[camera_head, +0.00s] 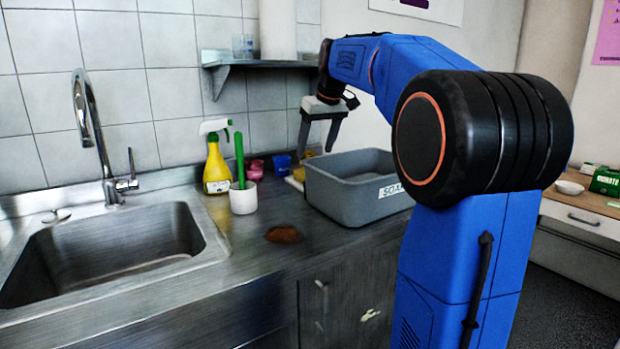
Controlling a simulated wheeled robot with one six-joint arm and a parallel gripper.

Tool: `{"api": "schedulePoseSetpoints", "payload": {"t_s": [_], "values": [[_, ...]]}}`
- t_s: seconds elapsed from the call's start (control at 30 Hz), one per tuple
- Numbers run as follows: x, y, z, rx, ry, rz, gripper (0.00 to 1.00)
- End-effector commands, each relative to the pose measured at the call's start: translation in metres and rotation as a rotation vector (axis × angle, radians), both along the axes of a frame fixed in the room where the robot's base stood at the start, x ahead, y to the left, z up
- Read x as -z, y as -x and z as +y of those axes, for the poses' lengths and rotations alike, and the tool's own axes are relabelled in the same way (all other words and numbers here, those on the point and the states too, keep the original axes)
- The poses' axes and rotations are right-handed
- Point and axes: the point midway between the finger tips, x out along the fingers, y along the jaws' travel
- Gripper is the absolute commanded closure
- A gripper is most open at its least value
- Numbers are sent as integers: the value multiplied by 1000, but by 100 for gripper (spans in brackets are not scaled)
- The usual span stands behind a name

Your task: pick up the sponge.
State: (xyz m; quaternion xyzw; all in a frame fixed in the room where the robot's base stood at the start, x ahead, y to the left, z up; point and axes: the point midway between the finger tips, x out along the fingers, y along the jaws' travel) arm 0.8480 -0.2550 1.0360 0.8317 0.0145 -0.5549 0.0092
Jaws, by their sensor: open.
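A small yellow object, probably the sponge (297,175), lies at the back of the steel counter, just left of the grey tub; the tub and other items hide part of it, so its shape is hard to tell. My gripper (317,150) is open and points down with nothing between its fingers. It is near the back left of the tub in the picture, above the yellow object's level; the exact gap is not clear.
The grey tub (345,205) stands right of a brown patch (284,234). A yellow spray bottle (217,165), a white cup (243,198) with a green handle, and pink (255,169) and blue (281,162) cups stand nearby. The sink (105,245) is left; a shelf (255,64) is above.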

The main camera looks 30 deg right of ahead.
Motion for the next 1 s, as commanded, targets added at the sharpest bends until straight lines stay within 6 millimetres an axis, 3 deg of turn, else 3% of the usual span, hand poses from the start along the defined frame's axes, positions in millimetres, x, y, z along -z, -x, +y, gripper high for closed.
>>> {"api": "schedulePoseSetpoints", "payload": {"t_s": [0.13,0.47,0.8,1.0], "values": [[20,-8,0,0,-1,2,33],[37,-16,0,0,-1,2,33],[74,-35,1,0,-1,3,33],[78,-37,0,0,0,1,33]]}}
